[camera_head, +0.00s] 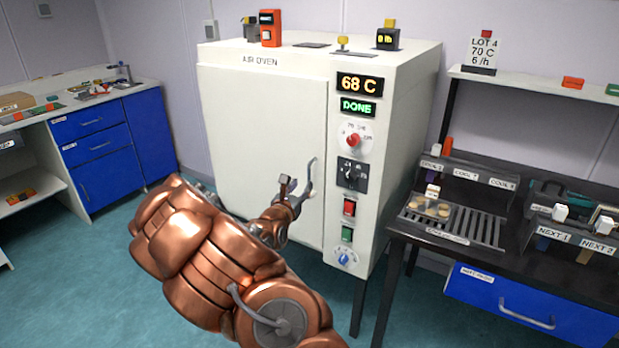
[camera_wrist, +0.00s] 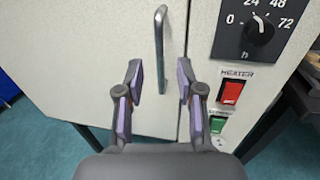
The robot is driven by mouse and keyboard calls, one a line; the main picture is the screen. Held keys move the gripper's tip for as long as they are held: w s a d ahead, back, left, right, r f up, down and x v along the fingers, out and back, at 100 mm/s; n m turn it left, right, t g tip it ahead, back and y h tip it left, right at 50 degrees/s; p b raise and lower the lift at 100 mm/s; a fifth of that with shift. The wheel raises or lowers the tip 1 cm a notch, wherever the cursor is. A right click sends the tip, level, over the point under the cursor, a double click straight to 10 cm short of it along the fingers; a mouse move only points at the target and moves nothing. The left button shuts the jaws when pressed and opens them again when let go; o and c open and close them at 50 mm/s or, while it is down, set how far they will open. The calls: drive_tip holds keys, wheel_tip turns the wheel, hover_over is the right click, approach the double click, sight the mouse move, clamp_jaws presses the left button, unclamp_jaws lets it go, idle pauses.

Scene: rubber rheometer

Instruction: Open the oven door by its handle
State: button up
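The white air oven (camera_head: 385,62) stands with its large door (camera_head: 262,120) shut flush against the front. The grey vertical bar handle (camera_head: 312,172) is near the door's right edge. In the wrist view the handle (camera_wrist: 161,55) runs upward from between my fingertips. My gripper (camera_head: 293,188) is in front of the door by the handle's lower part. In the wrist view my gripper (camera_wrist: 160,75) is open, with a gap on each side of the handle. I cannot tell whether the fingertips reach as deep as the bar.
Right of the door are a red dial (camera_head: 353,140), a black timer knob (camera_wrist: 259,30), and a red heater switch (camera_wrist: 231,92). A dark bench (camera_head: 470,258) stands close on the right. Blue drawers (camera_head: 90,118) are at left. Floor before the door is clear apart from my arm.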

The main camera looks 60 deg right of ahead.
sight(309, 176)
drive_tip(key=shift+p+x, duration=0.6)
drive_tip(key=shift+x, duration=3.2)
drive_tip(key=shift+r, duration=0.1)
clamp_jaws()
